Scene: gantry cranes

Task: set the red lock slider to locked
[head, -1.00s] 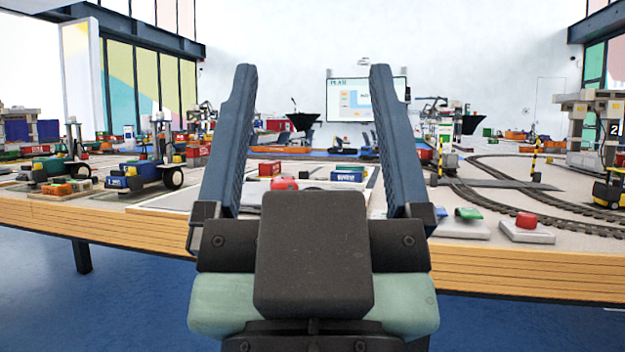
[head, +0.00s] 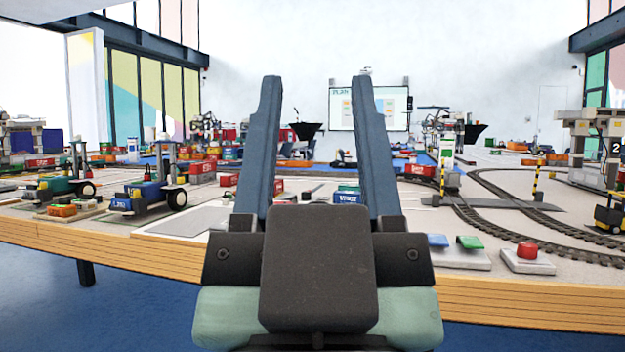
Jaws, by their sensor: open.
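My gripper (head: 315,80) is in the middle of the head view, fingers pointing up and away over the table. It is open, with nothing between its fingers. I cannot pick out the red lock slider for certain; my gripper hides part of the near table. A red button (head: 527,251) on a grey base sits near the front edge, right of my gripper.
The table's wooden front edge (head: 530,300) runs across the view. Curved rails (head: 540,221) lie at the right. A blue vehicle (head: 145,195) stands at the left. A blue container (head: 350,198) shows beyond my gripper, between the fingers.

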